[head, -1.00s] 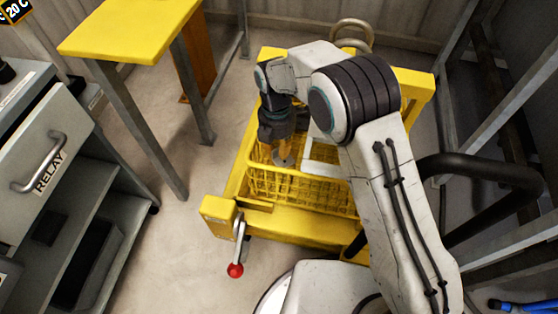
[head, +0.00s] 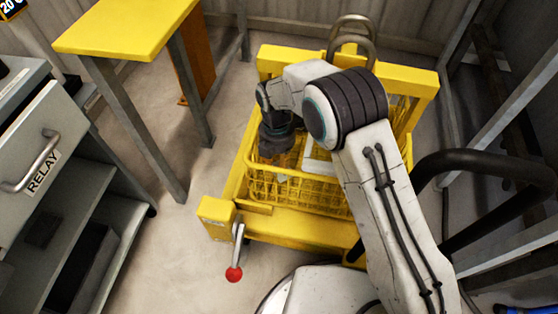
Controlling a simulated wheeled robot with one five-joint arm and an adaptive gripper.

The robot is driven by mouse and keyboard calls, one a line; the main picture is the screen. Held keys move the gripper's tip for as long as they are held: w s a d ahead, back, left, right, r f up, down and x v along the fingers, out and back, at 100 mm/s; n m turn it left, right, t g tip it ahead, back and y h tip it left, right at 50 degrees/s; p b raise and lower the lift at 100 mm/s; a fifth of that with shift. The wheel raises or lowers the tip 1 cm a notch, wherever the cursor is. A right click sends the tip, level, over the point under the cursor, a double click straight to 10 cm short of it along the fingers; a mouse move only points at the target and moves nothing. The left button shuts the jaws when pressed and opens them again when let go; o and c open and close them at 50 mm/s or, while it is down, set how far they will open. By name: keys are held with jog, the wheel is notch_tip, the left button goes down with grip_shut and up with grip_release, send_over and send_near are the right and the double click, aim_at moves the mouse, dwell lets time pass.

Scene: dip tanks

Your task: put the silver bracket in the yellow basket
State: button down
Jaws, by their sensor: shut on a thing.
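The yellow wire basket (head: 300,196) stands on a yellow frame in front of me. My gripper (head: 282,162) points down inside the left part of the basket, its fingers mostly hidden by the wrist and the mesh. It is shut on the silver bracket (head: 283,178), of which only a small pale part shows behind the front mesh, low in the basket. I cannot tell whether the bracket touches the basket floor.
A white flat piece (head: 318,162) is in the basket, right of my gripper. A lever with a red knob (head: 234,274) sticks out at the front left. A yellow-topped table (head: 125,28) and a grey cabinet (head: 75,190) stand to the left, with bare floor between.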

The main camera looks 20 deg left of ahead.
jog(key=shift+f, duration=0.4)
jog(key=c, duration=1.4)
grip_release()
jog(key=shift+r, duration=0.1)
jog(key=r+p, duration=0.3)
jog(key=r, duration=0.1)
jog(key=r+p, duration=0.3)
jog(key=r, duration=0.1)
jog(key=a+r+p, duration=0.1)
jog(key=r+p, duration=0.2)
jog(key=r, duration=0.2)
jog(key=shift+w+p, duration=0.35)
jog(key=shift+p, duration=0.05)
jog(key=shift+r, duration=0.1)
